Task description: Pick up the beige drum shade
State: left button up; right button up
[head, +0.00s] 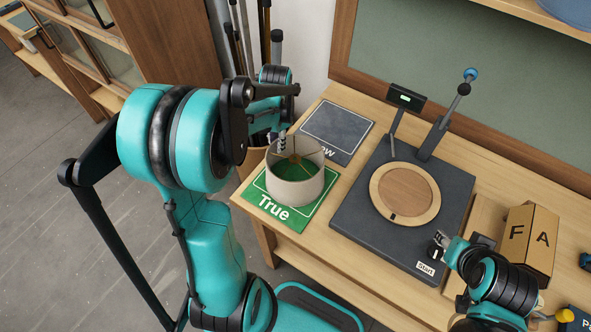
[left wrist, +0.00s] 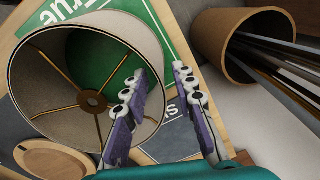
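The beige drum shade (head: 293,188) stands upright on the green "True" mat (head: 318,212), its open top with a brass spider facing up. It fills the left of the left wrist view (left wrist: 40,75). My left gripper (head: 281,143) is at the shade's far rim; in the left wrist view its fingers (left wrist: 159,72) are spread, one over the shade's opening and one outside the rim. No grip on the wall shows. My right gripper (head: 440,242) is by the dark fixture's "Start" corner; its fingers are too small to read.
A dark fixture (head: 350,222) with a round wooden disc (head: 405,194) stands right of the shade. A grey mat (head: 337,128) lies behind it. A bin of poles (left wrist: 222,60) stands beyond the table edge. A cardboard box (head: 528,240) is at the right.

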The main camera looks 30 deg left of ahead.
pick_arm(q)
jog(key=f, duration=0.1)
jog(key=f+b, duration=0.1)
jog(key=f, duration=0.3)
jog(key=shift+w, duration=0.3)
grip_shut()
jog(key=shift+r, duration=0.15)
